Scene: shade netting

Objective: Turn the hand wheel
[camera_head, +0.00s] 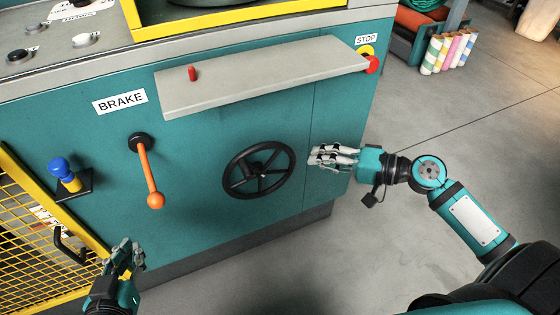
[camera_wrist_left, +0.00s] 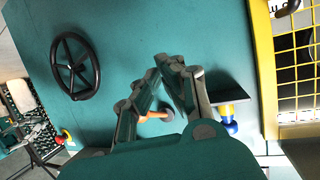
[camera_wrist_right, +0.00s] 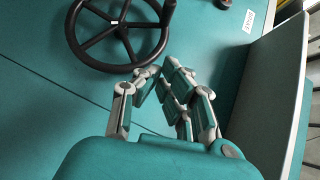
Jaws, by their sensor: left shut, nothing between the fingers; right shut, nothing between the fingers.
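My left gripper (camera_head: 128,245) is shut and empty at the lower left, below the orange lever and well away from the wheel.
An orange brake lever (camera_head: 147,170), a blue knob (camera_head: 64,172) and a yellow mesh guard (camera_head: 35,240) are on the left. A grey shelf (camera_head: 260,78) juts out above the wheel. A red stop button (camera_head: 371,64) sits at its right end. The floor at right is mostly clear.

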